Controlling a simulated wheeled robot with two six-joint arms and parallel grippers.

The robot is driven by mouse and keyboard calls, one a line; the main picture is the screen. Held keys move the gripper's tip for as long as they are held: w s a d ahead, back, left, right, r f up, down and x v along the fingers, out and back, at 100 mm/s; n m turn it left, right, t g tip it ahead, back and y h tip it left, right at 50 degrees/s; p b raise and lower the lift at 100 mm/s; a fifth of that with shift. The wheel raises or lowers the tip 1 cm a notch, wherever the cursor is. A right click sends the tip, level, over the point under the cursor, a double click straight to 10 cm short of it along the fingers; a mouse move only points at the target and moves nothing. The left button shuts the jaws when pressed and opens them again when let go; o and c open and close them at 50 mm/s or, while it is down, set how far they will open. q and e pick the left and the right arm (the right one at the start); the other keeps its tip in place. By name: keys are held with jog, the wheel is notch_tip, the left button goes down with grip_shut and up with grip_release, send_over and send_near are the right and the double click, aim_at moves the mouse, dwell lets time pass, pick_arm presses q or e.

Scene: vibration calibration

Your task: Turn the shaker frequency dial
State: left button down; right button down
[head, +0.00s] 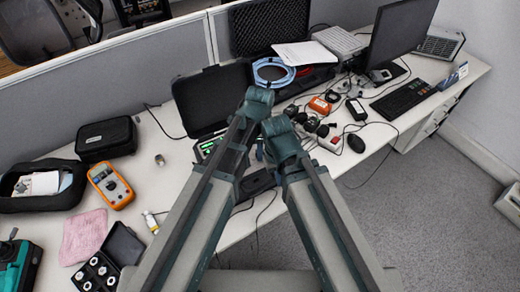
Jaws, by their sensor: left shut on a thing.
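An open black case (207,96) stands on the white bench, its lid tilted up at the back. In it is a unit with a lit green display (208,147), partly covered by my left arm; I take this to be the shaker unit. My left gripper (259,151) shows only as a small part between my two arms, at the right side of this unit. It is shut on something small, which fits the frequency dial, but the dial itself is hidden. My right arm crosses in front from the lower right, and its gripper is hidden.
An orange multimeter (110,186), a black pouch (106,139), a pink cloth (84,237) and an open black box of small parts (95,275) lie at left. Cables, a mouse (355,143), a keyboard (403,100) and a monitor (401,32) crowd the right.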

pick_arm(q)
jog(key=n, duration=0.4)
jog(key=shift+n, duration=0.3)
jog(key=n, duration=0.3)
jog(key=shift+n, duration=0.4)
jog(key=n, duration=0.4)
jog(key=shift+n, duration=2.1)
jog(key=c, duration=0.5)
grip_release()
jog(key=shift+r, duration=0.15)
